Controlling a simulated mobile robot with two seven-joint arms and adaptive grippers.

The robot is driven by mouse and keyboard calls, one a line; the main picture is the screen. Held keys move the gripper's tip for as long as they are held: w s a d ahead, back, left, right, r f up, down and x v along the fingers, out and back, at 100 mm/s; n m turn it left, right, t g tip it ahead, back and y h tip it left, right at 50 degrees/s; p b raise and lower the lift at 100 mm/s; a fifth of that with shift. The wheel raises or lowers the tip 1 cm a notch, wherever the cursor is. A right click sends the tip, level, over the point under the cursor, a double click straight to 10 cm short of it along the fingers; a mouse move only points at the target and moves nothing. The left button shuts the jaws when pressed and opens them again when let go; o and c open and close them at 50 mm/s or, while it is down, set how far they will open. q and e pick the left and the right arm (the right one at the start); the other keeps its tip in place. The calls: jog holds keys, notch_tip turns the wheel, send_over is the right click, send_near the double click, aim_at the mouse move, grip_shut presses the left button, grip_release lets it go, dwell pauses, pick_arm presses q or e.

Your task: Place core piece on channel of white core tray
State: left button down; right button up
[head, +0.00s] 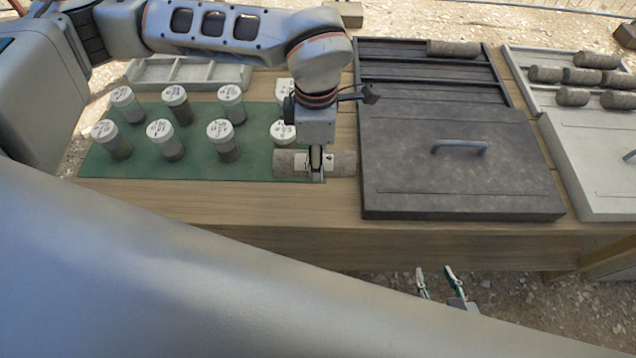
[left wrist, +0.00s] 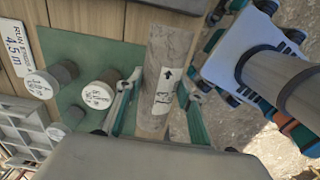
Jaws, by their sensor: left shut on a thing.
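The core piece (head: 345,163) is a grey-brown cylinder with a white arrow label, near the right end of the green mat. My left gripper (head: 316,170) comes down over its middle and is shut on it. In the left wrist view the core piece (left wrist: 172,50) lies between the two fingers; I cannot tell whether it is clear of the mat. The white core tray (head: 507,62) is at the far right, with several core pieces in its channels at the back and a white lid (head: 600,160) over its front. My right gripper (head: 440,287) is open and empty, below the table's front edge.
A dark core tray (head: 430,75) with a handled lid (head: 455,185) and one core piece (head: 453,48) stands between my left gripper and the white tray. Several white-lidded jars (head: 165,140) stand on the green mat (head: 130,175). A grey divided tray (head: 190,75) is behind them.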

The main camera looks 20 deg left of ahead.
pick_arm(q)
notch_tip(320, 180, down, 11)
jog(key=shift+r, duration=0.1)
dwell(0.5)
jog(key=shift+b, duration=0.3)
jog(key=c, duration=1.3)
grip_release()
jog(key=shift+f, duration=0.2)
